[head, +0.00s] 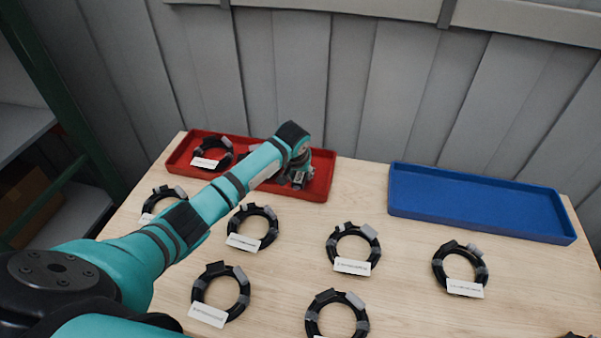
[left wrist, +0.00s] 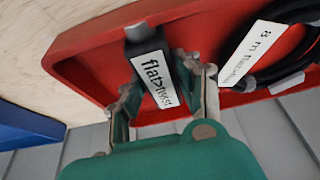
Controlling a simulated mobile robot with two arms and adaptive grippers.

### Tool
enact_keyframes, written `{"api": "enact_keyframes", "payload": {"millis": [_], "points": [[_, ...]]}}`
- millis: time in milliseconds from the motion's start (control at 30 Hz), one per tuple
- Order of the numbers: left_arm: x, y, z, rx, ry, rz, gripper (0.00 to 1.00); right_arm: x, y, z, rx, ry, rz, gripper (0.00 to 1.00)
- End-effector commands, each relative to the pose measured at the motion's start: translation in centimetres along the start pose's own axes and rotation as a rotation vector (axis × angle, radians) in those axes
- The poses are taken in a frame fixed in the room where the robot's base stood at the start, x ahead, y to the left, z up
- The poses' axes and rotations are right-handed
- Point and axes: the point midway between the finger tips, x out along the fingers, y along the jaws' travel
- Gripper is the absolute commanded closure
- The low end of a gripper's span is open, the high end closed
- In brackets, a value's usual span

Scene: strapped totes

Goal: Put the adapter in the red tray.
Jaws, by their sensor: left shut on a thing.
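The red tray (head: 322,180) lies at the back left of the table; its red wall also shows in the left wrist view (left wrist: 80,72). My left gripper (head: 298,180) is over the tray's right part. In the left wrist view its fingers (left wrist: 162,88) are shut on the adapter (left wrist: 152,62), a small dark block with a grey end and a white label reading roughly "flat>twist". The adapter is in front of the tray floor in that view; I cannot tell whether it touches it. In the head view the adapter is mostly hidden by the gripper. My right gripper is not in view.
A labelled black cable coil (head: 213,152) lies in the tray's left part; a coil also shows beside my gripper in the wrist view (left wrist: 275,72). Several more coils, such as one (head: 353,248) in the middle, lie on the table. An empty blue tray (head: 480,205) is at right.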

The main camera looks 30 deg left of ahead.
Motion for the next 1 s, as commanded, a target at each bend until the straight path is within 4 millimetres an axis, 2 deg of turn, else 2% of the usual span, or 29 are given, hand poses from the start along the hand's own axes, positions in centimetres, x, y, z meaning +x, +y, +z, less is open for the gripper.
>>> {"api": "enact_keyframes", "payload": {"millis": [233,267,433,767,867,1000], "points": [[0.7,0.0,0.3,0.0,-0.001,0.001,1.0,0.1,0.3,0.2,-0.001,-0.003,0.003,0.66],[0.7,0.0,0.3,0.0,-0.001,0.0,0.66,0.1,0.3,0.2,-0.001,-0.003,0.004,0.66],[0.7,0.0,0.3,0.0,-0.001,0.0,0.44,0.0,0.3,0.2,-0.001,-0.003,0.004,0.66],[0.3,0.0,0.1,0.0,0.001,0.0,0.44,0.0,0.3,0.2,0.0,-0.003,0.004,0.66],[-0.8,0.1,-0.1,0.001,0.002,0.001,0.44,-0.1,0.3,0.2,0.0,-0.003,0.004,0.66],[-3.5,0.0,-0.1,0.003,0.004,0.0,0.44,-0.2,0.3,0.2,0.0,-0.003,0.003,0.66]]}}
